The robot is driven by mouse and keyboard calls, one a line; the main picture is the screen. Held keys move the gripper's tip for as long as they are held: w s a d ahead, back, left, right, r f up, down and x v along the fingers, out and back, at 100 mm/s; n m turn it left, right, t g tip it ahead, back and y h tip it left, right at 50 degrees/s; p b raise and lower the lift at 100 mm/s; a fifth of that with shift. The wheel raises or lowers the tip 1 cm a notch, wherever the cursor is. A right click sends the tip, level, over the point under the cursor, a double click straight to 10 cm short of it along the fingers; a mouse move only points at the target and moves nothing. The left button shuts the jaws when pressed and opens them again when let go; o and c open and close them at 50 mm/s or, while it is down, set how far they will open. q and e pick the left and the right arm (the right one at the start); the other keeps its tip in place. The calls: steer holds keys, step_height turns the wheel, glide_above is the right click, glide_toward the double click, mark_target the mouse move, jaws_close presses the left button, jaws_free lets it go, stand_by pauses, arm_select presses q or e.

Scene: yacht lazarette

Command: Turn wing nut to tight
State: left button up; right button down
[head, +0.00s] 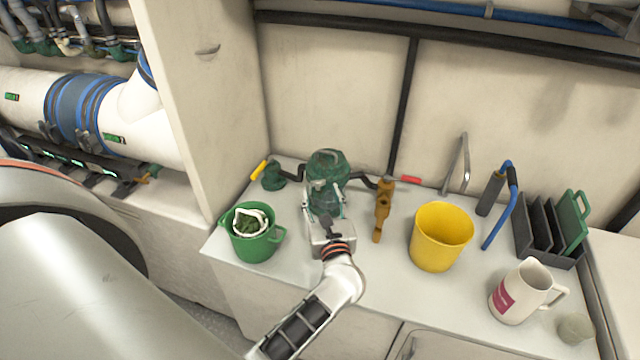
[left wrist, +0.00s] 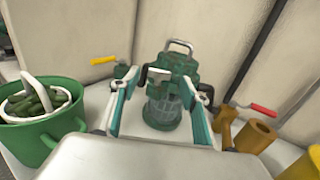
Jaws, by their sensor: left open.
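A green strainer with a clear bowl (head: 328,165) stands on the white counter against the back wall. It also shows in the left wrist view (left wrist: 168,100), upright, with a metal bail handle (left wrist: 180,44) on top. I cannot pick out the wing nut clearly; it may be hidden by the fingers or too small. My left gripper (head: 324,188) is in front of the strainer. In the left wrist view its fingers (left wrist: 162,84) are spread, one on each side of the strainer, with nothing held. I cannot tell whether they touch it. My right gripper is not in view.
A green bucket (head: 254,246) stands left of my gripper. A yellow-handled valve (head: 272,177) is behind it. A brown valve (head: 383,205), a yellow bucket (head: 440,238), a white jug (head: 520,292) and a dark rack (head: 540,240) stand to the right. The counter's front middle is bare.

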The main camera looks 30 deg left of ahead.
mark_target(318, 183)
arm_select(q)
steer(key=shift+x, duration=1.95)
steer(key=c, duration=1.1)
steer(key=shift+r+m+t+h+p, duration=0.1)
steer(key=shift+m+t+h+p, duration=0.2)
steer(key=shift+m+p, duration=0.15)
steer(key=shift+s+a+m+t+h+p, duration=0.1)
steer(key=shift+m+t+h+p, duration=0.2)
steer(key=shift+m+h, duration=0.2)
steer(key=shift+s+a+m+t+h+p, duration=0.15)
steer(key=shift+m+t+h, duration=0.25)
steer(key=shift+h, duration=0.2)
steer(key=m+t+h, duration=0.1)
steer(key=h, duration=0.1)
steer(key=shift+m+h, duration=0.35)
steer(key=shift+h, duration=0.05)
steer(key=shift+m+t+h, duration=0.5)
steer(key=shift+m+h, duration=0.1)
steer(key=shift+h, duration=0.6)
